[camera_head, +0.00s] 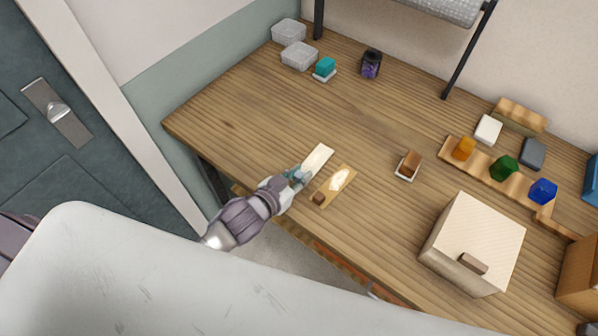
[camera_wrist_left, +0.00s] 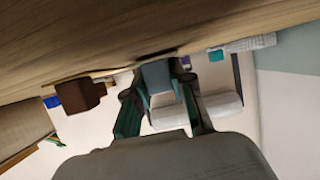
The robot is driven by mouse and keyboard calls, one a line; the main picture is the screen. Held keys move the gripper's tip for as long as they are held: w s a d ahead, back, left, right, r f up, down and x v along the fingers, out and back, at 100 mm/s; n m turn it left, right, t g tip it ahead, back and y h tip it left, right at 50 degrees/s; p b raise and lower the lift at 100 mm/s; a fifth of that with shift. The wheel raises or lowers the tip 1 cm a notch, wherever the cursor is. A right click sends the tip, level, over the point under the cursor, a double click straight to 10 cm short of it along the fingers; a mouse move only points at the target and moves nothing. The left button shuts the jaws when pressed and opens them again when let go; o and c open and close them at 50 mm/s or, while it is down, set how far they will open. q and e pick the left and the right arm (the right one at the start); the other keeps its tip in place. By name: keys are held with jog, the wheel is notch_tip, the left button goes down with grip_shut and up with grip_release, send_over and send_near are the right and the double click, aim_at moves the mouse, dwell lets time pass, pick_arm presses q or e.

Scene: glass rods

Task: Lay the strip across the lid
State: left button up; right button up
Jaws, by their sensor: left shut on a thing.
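My left gripper (camera_head: 301,177) is shut on the near end of a pale, flat strip (camera_head: 318,157) at the table's front left. The strip points away from the gripper; whether it touches the table I cannot tell. Just right of it lies a tan wooden board (camera_head: 346,189) with a bright cream patch and a small brown block (camera_head: 319,198) at its near end. Which piece is the lid is not clear. In the left wrist view, a grey-blue piece (camera_wrist_left: 157,77) shows between my left gripper's fingers (camera_wrist_left: 158,98). My right gripper is not in view.
A cream box (camera_head: 478,232) with a brown handle stands at the right. A brown block on a white dish (camera_head: 406,175) stands mid-table. Orange, green and blue blocks sit on a wooden rack (camera_head: 483,174). Clear bins (camera_head: 298,56) stand at the back left.

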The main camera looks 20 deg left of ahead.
pick_arm(q)
jog(key=shift+f, duration=0.2)
jog(key=o, duration=0.8)
jog(key=shift+c, duration=0.2)
jog(key=shift+f+b, duration=0.15)
jog(key=shift+b, duration=0.35)
jog(key=shift+s+a, duration=0.1)
jog(key=shift+s, duration=0.25)
jog(key=b+v, duration=0.2)
jog(key=v, duration=1.1)
jog(key=shift+d+r, duration=0.3)
jog(key=shift+r, duration=0.05)
jog(key=shift+s, duration=0.1)
